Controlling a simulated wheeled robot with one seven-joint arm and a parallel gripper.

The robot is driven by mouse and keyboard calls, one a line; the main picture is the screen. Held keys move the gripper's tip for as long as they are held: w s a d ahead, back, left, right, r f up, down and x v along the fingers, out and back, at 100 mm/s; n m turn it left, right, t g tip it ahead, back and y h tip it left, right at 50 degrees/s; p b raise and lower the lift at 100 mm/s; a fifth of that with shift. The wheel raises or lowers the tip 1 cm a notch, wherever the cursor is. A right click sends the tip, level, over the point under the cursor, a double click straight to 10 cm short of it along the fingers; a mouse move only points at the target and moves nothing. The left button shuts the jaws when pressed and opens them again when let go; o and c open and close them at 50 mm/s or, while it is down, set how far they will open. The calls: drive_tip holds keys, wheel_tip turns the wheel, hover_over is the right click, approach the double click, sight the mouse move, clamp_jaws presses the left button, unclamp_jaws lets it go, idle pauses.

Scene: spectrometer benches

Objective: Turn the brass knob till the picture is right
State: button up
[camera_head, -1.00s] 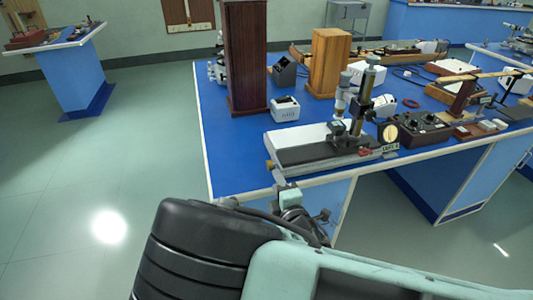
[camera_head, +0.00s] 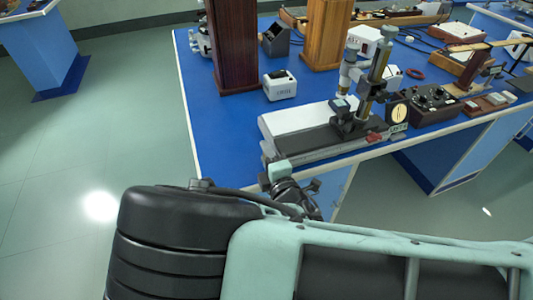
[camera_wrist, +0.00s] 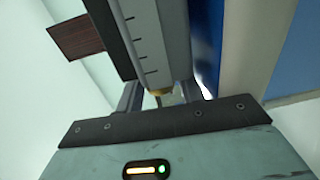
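The instrument with the brass knob is a long grey-and-black bench (camera_head: 305,142) with an upright microscope-like column (camera_head: 372,85), near the table's front edge. The brass knob (camera_wrist: 160,91) shows in the wrist view at the end of the bench, partly cut off by my gripper's body. My gripper (camera_head: 277,172) is at the bench's left end in the head view, where it hides the knob. In the wrist view, its fingers (camera_wrist: 160,95) stand apart on either side of the knob, with gaps visible; contact is unclear. A round cream picture (camera_head: 398,114) with a dark mark sits right of the column, too small to read.
The blue table (camera_head: 215,125) also carries a dark wooden tower (camera_head: 233,45), a lighter wooden tower (camera_head: 326,35), a white box (camera_head: 279,86) and a dark control box (camera_head: 432,106). Open floor (camera_head: 90,150) lies to the left.

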drive_tip(key=c, duration=0.7)
drive_tip(key=shift+r+p, duration=0.1)
drive_tip(key=shift+p, duration=0.2)
